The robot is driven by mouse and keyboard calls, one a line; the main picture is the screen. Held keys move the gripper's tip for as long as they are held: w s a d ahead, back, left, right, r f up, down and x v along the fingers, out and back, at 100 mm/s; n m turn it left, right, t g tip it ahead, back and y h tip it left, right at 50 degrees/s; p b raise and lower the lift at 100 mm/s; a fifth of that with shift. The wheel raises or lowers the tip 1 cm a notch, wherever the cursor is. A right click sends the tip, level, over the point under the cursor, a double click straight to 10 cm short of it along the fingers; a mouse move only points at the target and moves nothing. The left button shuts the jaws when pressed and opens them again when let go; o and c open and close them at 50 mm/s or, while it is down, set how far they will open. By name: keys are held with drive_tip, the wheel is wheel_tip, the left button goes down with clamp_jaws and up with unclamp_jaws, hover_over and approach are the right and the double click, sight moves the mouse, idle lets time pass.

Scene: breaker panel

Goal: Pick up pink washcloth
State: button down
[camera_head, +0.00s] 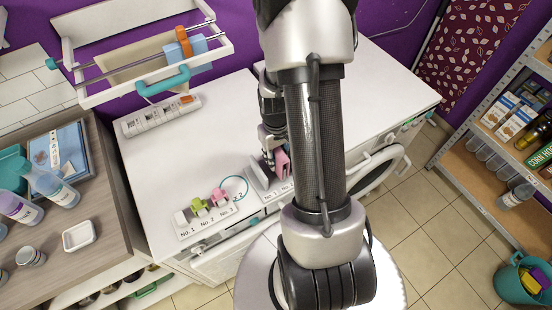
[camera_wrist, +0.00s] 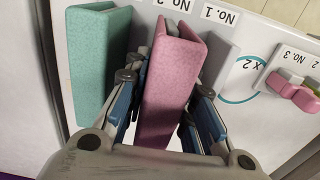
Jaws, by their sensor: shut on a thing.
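The pink washcloth (camera_wrist: 175,65), a folded upright piece, stands between my gripper's fingers (camera_wrist: 166,105) in the wrist view. The fingers are closed on its two sides. In the head view, the pink cloth (camera_head: 283,162) shows just left of my arm, low over the white counter, and my gripper (camera_head: 272,150) is partly hidden by the arm. A green folded cloth (camera_wrist: 98,55) stands to the left of the pink one in the wrist view, apart from it. I cannot tell whether the pink cloth touches the counter.
A white piece (camera_head: 258,174) stands close beside the pink cloth. A small numbered holder (camera_head: 205,214) with white, green and pink pieces is to the left. A rail rack (camera_head: 150,60) hangs on the wall.

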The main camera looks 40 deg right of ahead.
wheel_tip(320, 180, up, 18)
drive_tip(key=p, duration=0.4)
drive_tip(key=shift+f, duration=0.15)
drive_tip(key=c, duration=1.9)
unclamp_jaws()
clamp_jaws()
drive_tip(key=shift+p, duration=0.35)
